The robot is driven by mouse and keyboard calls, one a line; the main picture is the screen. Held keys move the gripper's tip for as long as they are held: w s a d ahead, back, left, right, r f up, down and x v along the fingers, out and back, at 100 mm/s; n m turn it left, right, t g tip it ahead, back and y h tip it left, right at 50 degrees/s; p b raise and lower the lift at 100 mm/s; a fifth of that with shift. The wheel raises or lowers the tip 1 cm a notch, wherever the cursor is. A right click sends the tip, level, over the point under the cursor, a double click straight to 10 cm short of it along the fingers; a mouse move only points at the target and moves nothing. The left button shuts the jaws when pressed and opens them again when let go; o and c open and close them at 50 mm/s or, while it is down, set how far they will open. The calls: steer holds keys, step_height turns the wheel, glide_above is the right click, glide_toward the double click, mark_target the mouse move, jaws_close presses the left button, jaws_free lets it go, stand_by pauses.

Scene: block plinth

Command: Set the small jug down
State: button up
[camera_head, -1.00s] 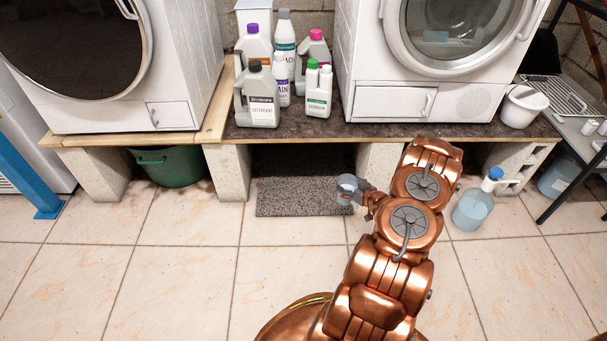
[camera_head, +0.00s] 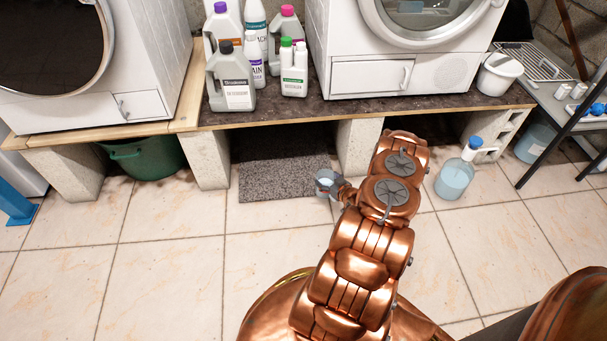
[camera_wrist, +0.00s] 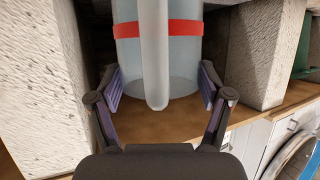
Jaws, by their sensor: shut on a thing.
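The small jug is a clear, translucent vessel with a red band and a pale upright handle; it fills the top middle of the wrist view (camera_wrist: 185,60). My gripper (camera_wrist: 160,88) is shut on it, one finger on each side. In the head view the jug (camera_head: 325,182) is small, in front of the right part of the dark opening under the plinth, over the right edge of a grey mat (camera_head: 280,180). My gripper there (camera_head: 336,188) is to its right, partly hidden by my arm. I cannot tell whether the jug touches anything below.
The plinth (camera_head: 300,108) stands on pale blocks (camera_head: 357,148) and carries two washing machines and several bottles (camera_head: 233,80). A green tub (camera_head: 145,158) is underneath at left. A flask with blue liquid (camera_head: 456,175) stands on the floor at right. The tiles at front left are clear.

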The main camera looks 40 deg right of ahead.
steer(key=w+a+f+b, duration=0.1)
steer(key=w+f+b, duration=0.2)
steer(key=w, duration=0.7)
steer(key=shift+f+b, duration=0.35)
steer(key=shift+f, duration=0.35)
steer(key=shift+a+f, duration=0.1)
steer(key=shift+f, duration=0.1)
steer(key=o, duration=1.7)
steer(key=shift+o, duration=0.2)
